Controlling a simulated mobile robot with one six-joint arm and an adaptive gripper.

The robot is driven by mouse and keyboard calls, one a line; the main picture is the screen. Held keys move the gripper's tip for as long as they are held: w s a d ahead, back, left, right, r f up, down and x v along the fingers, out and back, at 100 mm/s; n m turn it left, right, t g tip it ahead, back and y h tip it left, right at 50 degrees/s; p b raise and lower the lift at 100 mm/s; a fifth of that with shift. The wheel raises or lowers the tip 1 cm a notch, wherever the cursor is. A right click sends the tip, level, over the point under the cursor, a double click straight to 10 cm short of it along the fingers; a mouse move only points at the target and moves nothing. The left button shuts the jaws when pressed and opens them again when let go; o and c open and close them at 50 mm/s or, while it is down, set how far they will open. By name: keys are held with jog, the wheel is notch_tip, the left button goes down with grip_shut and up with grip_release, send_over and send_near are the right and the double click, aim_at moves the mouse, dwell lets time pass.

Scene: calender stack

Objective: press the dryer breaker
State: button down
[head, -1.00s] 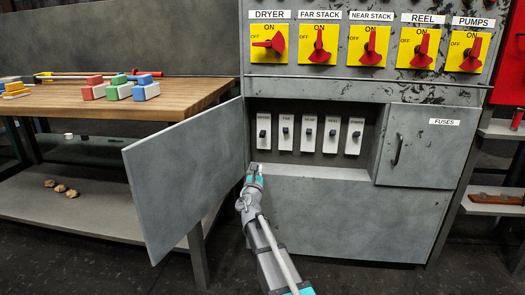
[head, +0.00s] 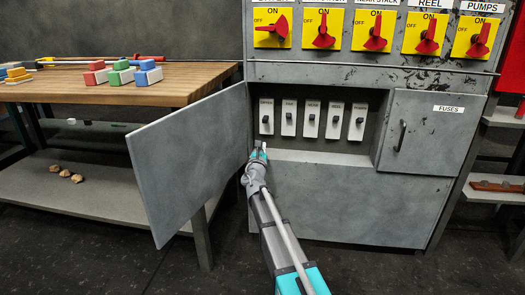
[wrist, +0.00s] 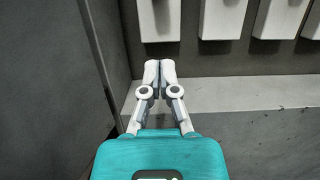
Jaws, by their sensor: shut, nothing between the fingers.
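The dryer breaker (head: 266,117) is the leftmost of several white breakers with black toggles in the open recess of the grey cabinet. Its small label reads as dryer. In the wrist view the lower end of this white breaker (wrist: 159,20) shows at the top, straight ahead of the fingertips; its toggle is out of that frame. My gripper (head: 261,147) is just below the breaker, near the recess's lower lip, apart from it. In the wrist view my gripper (wrist: 159,66) has its two fingers together and empty.
An open grey door (head: 190,160) stands close on the left of my gripper; it also fills the left of the wrist view (wrist: 45,90). The recess ledge (wrist: 230,95) lies below the breakers. A shut fuses door (head: 425,130) is at right. Red rotary switches (head: 324,32) sit above.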

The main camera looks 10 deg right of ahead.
aim_at(266, 119)
jog(key=p+x, duration=0.1)
jog(key=x, duration=0.5)
jog(key=shift+s+r+p, duration=0.2)
jog(key=shift+r+p, duration=1.7)
jog(key=shift+p, duration=0.1)
